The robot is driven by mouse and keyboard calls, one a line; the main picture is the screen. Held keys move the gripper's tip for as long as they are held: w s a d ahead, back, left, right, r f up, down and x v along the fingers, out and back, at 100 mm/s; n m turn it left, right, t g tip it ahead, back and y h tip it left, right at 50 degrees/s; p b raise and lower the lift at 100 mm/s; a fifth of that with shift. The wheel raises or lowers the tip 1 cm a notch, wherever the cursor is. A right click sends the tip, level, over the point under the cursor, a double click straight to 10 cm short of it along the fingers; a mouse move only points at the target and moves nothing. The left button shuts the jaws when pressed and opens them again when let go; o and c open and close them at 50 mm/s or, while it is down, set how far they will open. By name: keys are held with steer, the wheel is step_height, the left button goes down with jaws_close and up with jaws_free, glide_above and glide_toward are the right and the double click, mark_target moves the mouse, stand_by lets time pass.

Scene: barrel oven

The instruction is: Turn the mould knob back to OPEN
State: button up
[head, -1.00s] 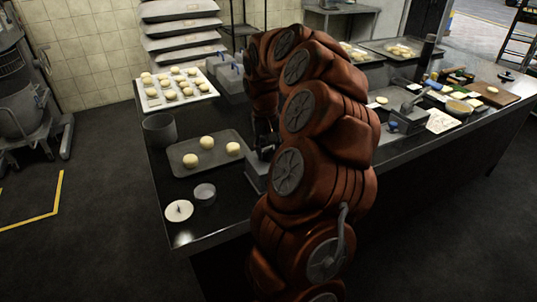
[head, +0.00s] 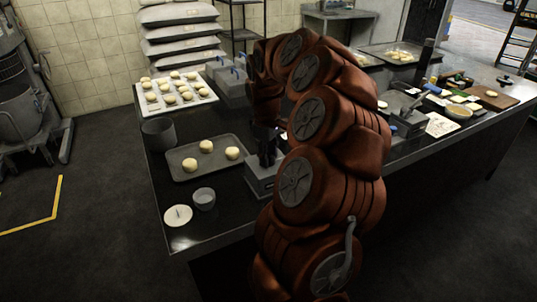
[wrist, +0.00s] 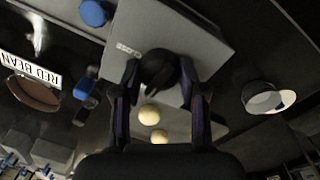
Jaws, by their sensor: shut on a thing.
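The mould is a grey box (head: 262,180) on the dark counter, partly hidden by my arm in the head view. In the wrist view the grey mould top (wrist: 200,42) fills the upper middle. Its dark round knob (wrist: 160,68) sits between my fingers. A small white label (wrist: 128,50) is beside the knob, too small to read surely. My gripper (wrist: 161,90) is shut on the knob, with a finger on each side. In the head view my gripper (head: 267,148) points down onto the mould. Which way the knob points cannot be told.
A tray (head: 180,176) with three dough balls lies left of the mould. A dark pot (head: 158,133), small bowl (head: 204,198) and white disc (head: 178,214) stand nearby. A "RED BEAN" label (wrist: 30,68) shows in the wrist view. Cluttered counter lies right of my arm.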

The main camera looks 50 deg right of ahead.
steer(key=shift+n, duration=0.4)
steer(key=o, duration=1.1)
steer(key=shift+o, duration=0.2)
step_height(320, 180, up, 12)
steer(key=shift+a, duration=0.45)
steer(key=shift+a, duration=0.1)
